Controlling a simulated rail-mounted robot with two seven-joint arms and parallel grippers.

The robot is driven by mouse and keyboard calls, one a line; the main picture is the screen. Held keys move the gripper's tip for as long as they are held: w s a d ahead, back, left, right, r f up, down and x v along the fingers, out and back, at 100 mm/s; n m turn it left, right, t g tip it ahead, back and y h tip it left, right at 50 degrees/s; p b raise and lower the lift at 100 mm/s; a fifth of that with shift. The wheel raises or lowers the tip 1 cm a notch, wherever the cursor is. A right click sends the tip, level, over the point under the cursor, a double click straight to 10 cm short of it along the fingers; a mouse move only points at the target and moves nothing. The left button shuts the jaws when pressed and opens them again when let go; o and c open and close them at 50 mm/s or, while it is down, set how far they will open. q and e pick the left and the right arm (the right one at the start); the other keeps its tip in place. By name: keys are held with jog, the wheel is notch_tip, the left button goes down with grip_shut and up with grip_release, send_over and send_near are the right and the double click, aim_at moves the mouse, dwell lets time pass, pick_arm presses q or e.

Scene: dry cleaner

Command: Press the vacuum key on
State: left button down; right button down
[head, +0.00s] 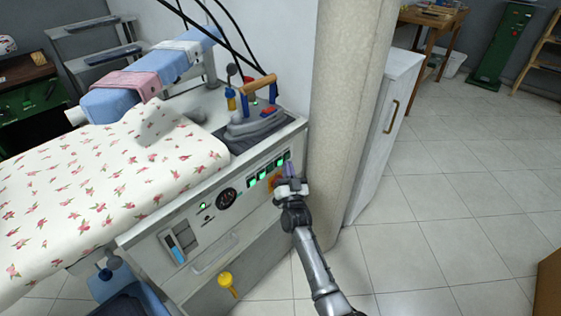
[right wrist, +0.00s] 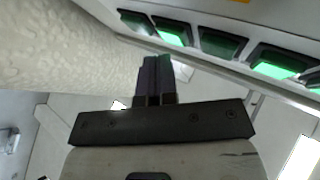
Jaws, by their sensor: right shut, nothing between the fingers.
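The ironing station's front panel (head: 236,190) carries a row of rocker keys (head: 264,175), some glowing green. In the right wrist view, a dark key (right wrist: 136,20), a lit key (right wrist: 172,30), another dark key (right wrist: 221,43) and another lit key (right wrist: 279,62) show along the top. No label is readable, so I cannot tell which is the vacuum key. My right gripper (head: 288,164) is shut and empty, its fingertips close to the right end of the row. Its fingers (right wrist: 157,62) show below the keys; contact is not visible. My left gripper is not in view.
A steam iron (head: 254,122) rests on top of the station beside a floral-covered board (head: 110,180). A beige column (head: 345,100) stands just right of the panel. A yellow knob (head: 226,280) sits low on the front.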

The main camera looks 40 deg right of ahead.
jog(key=s+p, duration=0.4)
jog(key=s, duration=0.2)
jog(key=shift+d+p, duration=0.4)
jog(key=shift+d, duration=0.05)
jog(key=shift+f, duration=0.1)
